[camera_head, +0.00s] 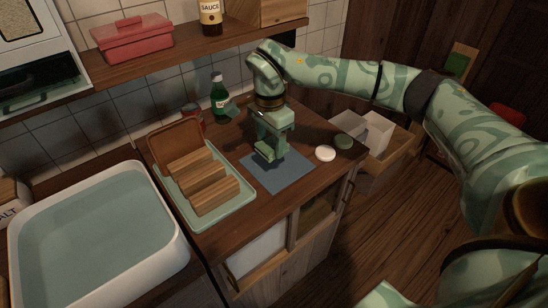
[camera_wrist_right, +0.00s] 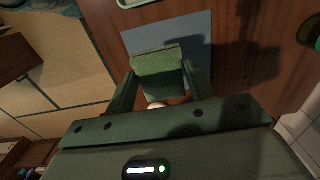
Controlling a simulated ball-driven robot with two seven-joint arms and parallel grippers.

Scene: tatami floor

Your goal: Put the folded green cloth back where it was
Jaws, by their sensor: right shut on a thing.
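My right gripper (camera_head: 268,148) is above the counter, over the blue-grey mat (camera_head: 285,182). It is shut on the folded green cloth, which shows between the two fingers in the right wrist view (camera_wrist_right: 158,62). In that view the cloth overlaps the near part of the mat (camera_wrist_right: 198,35). In the head view the gripper hides most of the cloth, and I cannot tell whether the cloth touches the mat. My left gripper is not in view.
A pale green tray (camera_head: 222,219) with wooden blocks stands left of the mat, beside a water-filled basin (camera_head: 178,262). A green bottle (camera_head: 218,98) stands behind. A drawer (camera_head: 392,158) is open at right.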

